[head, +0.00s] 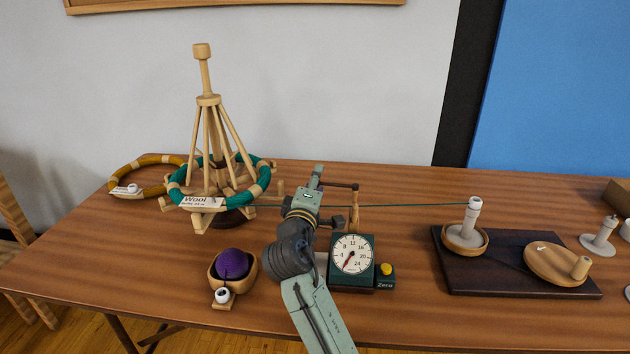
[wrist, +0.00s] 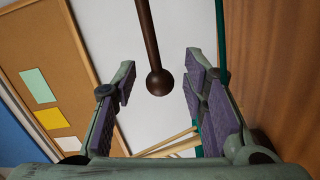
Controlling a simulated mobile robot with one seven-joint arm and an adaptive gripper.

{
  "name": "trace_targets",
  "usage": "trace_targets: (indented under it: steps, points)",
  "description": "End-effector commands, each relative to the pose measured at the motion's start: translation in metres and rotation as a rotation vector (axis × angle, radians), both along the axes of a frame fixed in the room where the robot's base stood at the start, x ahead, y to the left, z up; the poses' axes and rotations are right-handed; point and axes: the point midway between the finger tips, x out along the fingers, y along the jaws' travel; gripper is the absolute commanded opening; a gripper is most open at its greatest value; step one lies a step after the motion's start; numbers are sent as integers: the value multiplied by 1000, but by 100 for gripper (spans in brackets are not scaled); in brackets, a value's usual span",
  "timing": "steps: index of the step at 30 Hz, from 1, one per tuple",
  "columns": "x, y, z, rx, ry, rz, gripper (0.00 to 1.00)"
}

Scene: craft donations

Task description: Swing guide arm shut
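The guide arm (head: 340,185) is a short dark brown rod on top of a light wooden post (head: 354,212), behind the dial scale. In the wrist view the guide arm (wrist: 148,35) hangs from the top edge and ends in a round ball knob (wrist: 159,82). My gripper (head: 318,171) is beside it, and in the wrist view my gripper (wrist: 158,75) is open, with the knob between its two purple-padded fingers and a gap on both sides. Green yarn (head: 420,205) runs across behind the scale. My gripper hides part of the post area.
A wooden swift (head: 208,130) with a green wool skein (head: 250,190) stands to the left. The dial scale (head: 352,254) is just in front. A purple ball (head: 232,264) sits in a bowl at front left. A winder on a dark board (head: 480,276) stands right.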

Motion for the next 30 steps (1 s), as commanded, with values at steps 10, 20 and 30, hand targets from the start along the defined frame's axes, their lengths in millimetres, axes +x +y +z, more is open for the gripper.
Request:
trace_targets:
  steps: [10,20,30]
  points:
    - [0,0,0,0,0,0,30]
    - [0,0,0,0,1,0,8]
    - [0,0,-1,0,1,0,0]
